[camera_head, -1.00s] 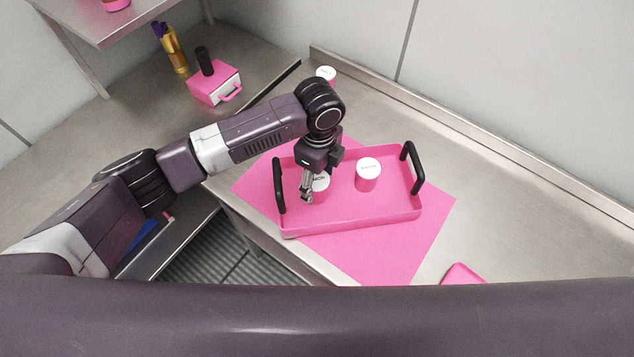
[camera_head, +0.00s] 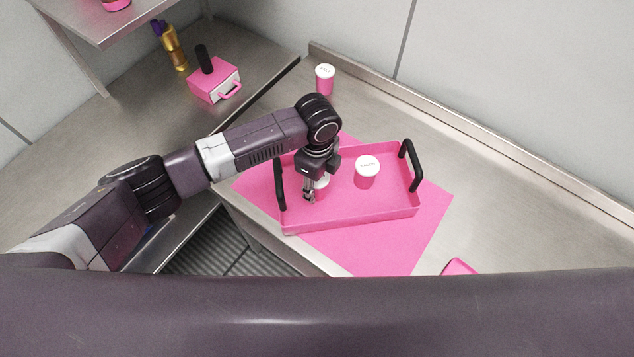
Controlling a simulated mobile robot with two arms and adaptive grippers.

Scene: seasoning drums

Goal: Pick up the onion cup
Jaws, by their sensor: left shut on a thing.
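The onion cup (camera_head: 322,184), pink with a white lid, is in the left part of the pink tray (camera_head: 350,216). Most of it, including its label, is hidden behind my left gripper (camera_head: 309,196). The left gripper points down inside the tray and is shut on this cup. Whether the cup touches the tray floor cannot be told. My right gripper is not in view.
A second pink cup with a white lid (camera_head: 367,172) stands in the tray to the right. The tray has black handles (camera_head: 412,165) and lies on a pink mat (camera_head: 420,235). A salt cup (camera_head: 325,79) stands behind. The counter to the right is mostly clear.

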